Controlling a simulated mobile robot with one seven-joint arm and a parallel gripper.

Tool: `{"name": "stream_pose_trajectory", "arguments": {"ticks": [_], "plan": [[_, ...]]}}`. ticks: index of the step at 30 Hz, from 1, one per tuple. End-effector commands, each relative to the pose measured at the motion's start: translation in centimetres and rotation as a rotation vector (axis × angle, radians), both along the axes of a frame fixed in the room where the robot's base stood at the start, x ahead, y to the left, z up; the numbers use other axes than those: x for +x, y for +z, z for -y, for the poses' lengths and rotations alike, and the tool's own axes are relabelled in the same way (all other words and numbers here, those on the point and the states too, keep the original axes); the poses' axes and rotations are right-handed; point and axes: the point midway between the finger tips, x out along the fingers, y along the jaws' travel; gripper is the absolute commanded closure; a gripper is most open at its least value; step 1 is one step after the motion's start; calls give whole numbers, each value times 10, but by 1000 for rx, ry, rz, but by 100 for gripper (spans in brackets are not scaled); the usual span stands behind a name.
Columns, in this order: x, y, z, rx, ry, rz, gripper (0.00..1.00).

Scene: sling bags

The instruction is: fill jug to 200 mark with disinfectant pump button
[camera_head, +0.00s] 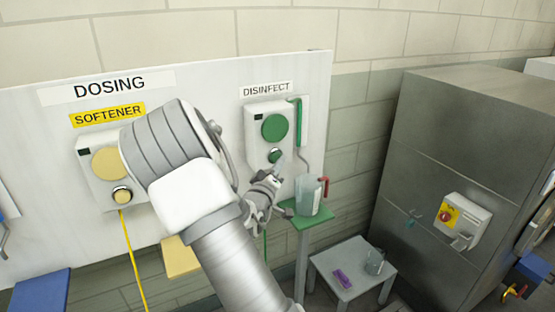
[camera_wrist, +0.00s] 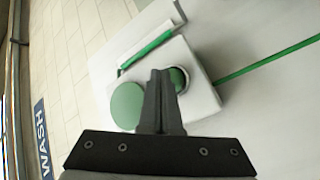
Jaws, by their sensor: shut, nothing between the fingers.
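The disinfectant dosing pump (camera_head: 268,136) is a white box with a green disc, under a "DISINFECT" label on the white panel. Its green pump button (camera_head: 275,156) sits below the disc, and it also shows in the wrist view (camera_wrist: 179,79). A clear jug (camera_head: 309,194) with a red handle stands upright on a green shelf (camera_head: 310,218) under the green spout tube (camera_head: 299,122). Its level and marks are too small to read. My gripper (camera_head: 277,172) is shut and empty, its fingertips close to the button; contact cannot be told. In the wrist view its fingers (camera_wrist: 160,75) partly cover the pump face.
A yellow softener pump (camera_head: 108,168) is left, with a yellow shelf (camera_head: 181,257) below. A low grey table (camera_head: 345,285) holds a purple item (camera_head: 342,279) and a small clear cup (camera_head: 374,262). A large grey metal cabinet (camera_head: 465,140) stands at right.

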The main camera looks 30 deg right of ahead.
Motion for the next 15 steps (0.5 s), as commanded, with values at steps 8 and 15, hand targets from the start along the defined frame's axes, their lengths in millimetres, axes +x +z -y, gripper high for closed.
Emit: {"name": "stream_pose_trajectory", "arguments": {"ticks": [8,15], "plan": [[3,0,0,0,0,0,100],[6,0,1,0,0,0,100]]}}
